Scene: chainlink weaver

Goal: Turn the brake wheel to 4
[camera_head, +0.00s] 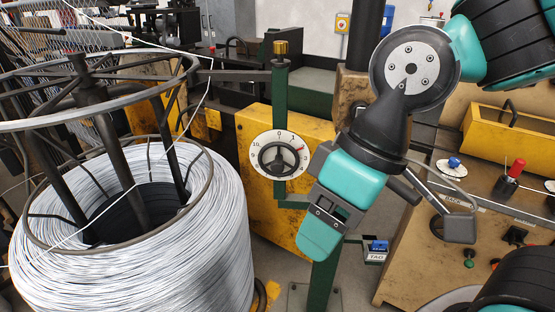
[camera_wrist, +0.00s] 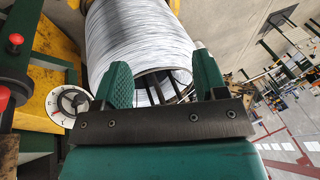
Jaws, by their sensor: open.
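The brake wheel (camera_head: 280,155) is a small dark spoked handwheel on a white numbered dial. It faces the head camera on a green post, beside a yellow housing. The 0 is at the top of the dial, and a small red mark shows at its upper right. I cannot read the exact setting. The wheel also shows at the left of the wrist view (camera_wrist: 72,102). My gripper is to the right of the wheel in the head view, apart from it. In the wrist view its two green fingers (camera_wrist: 162,65) are spread with nothing held between them.
A large coil of silver wire (camera_head: 205,240) under a ring frame stands left of the wheel. The green post (camera_head: 281,95) has a brass knob on top. A brown control bench (camera_head: 430,265) with a red-knobbed lever (camera_head: 510,175) is at the right. A blue tagged piece (camera_head: 378,246) is lower down.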

